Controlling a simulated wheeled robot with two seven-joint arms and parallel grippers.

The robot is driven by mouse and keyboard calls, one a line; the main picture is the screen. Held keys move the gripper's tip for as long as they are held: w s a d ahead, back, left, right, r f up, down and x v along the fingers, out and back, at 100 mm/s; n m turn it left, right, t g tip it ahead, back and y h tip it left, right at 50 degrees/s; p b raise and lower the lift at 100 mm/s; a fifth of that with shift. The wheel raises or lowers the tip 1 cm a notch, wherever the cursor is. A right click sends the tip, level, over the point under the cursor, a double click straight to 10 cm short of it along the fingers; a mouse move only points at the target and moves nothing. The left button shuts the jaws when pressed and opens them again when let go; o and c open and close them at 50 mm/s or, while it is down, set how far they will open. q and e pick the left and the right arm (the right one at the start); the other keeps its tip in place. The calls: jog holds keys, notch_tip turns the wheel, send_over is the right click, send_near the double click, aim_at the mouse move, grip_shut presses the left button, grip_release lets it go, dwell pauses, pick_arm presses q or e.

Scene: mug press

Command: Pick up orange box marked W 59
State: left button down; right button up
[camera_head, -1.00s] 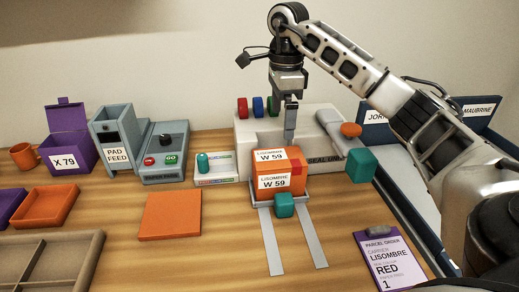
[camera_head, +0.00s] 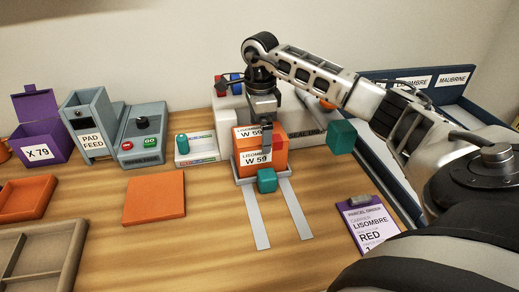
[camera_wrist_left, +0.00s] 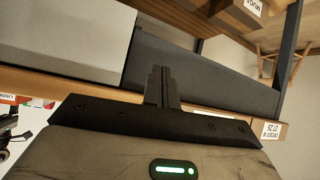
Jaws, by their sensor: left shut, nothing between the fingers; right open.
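The orange box marked W 59 (camera_head: 278,160) stands upright on a small grey tray (camera_head: 290,174) with a teal knob (camera_head: 267,181) in front. Labels on its top and front read LISOMBRE W 59. My right gripper (camera_head: 268,142) is open and points down at the box. A finger overlaps the top label and upper front face in the head view; I cannot tell whether it touches. The other finger is hidden. My left gripper (camera_wrist_left: 160,85) shows only in the left wrist view, shut and empty, away from the box.
Two pale rails (camera_head: 257,220) run forward from the tray. A sealing machine (camera_head: 306,122) stands behind, with a teal block (camera_head: 341,137) to its right.

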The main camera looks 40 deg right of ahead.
jog(key=shift+a+f+p, duration=0.1)
jog(key=shift+f+p, duration=0.25)
jog(key=shift+f, duration=2.05)
jog(key=c, duration=1)
jog(key=shift+r, duration=0.1)
jog(key=shift+c, duration=0.9)
